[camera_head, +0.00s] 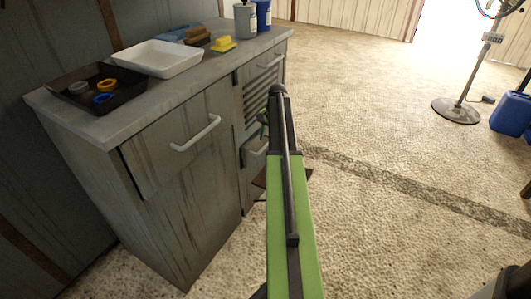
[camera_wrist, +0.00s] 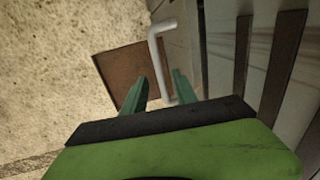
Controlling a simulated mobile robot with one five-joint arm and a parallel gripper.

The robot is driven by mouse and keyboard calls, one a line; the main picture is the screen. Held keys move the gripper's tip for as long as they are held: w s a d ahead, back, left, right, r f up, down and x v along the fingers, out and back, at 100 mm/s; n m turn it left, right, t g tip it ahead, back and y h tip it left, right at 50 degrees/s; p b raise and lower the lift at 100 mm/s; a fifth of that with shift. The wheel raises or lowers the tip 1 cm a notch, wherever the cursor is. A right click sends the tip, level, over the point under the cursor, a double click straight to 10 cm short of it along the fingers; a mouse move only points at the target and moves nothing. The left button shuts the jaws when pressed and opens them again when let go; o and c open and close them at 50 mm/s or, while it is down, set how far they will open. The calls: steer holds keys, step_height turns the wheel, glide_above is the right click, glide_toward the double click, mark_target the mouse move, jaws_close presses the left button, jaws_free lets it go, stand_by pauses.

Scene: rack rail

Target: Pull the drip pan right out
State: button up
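A flat brown piece (camera_wrist: 122,72) lies beyond my fingers in the wrist view, low beside the cabinet front; it may be the drip pan, but I cannot tell for sure. A corner of it (camera_head: 260,179) shows beside my arm in the head view. A white bar handle (camera_wrist: 154,52) stands off the cabinet front. My gripper (camera_wrist: 158,88) is open and empty, its two green fingers apart. The handle's near end shows between the fingers in the picture; I cannot tell whether they touch it.
The grey cabinet (camera_head: 190,190) has a drawer handle (camera_head: 196,133) at left and dark slats (camera_head: 257,100) above the low front. A black tray (camera_head: 68,98), a white tray (camera_head: 157,62) and a yellow sponge (camera_head: 223,44) are on top.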

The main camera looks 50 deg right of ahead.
mark_target(266, 145)
steer(key=f, duration=0.1)
steer(key=f+b, duration=0.1)
steer(key=f, duration=0.1)
steer(key=shift+w+a+b, duration=0.1)
steer(key=shift+w+b, duration=0.15)
steer(key=shift+b, duration=0.1)
jaws_close()
stand_by(1.0)
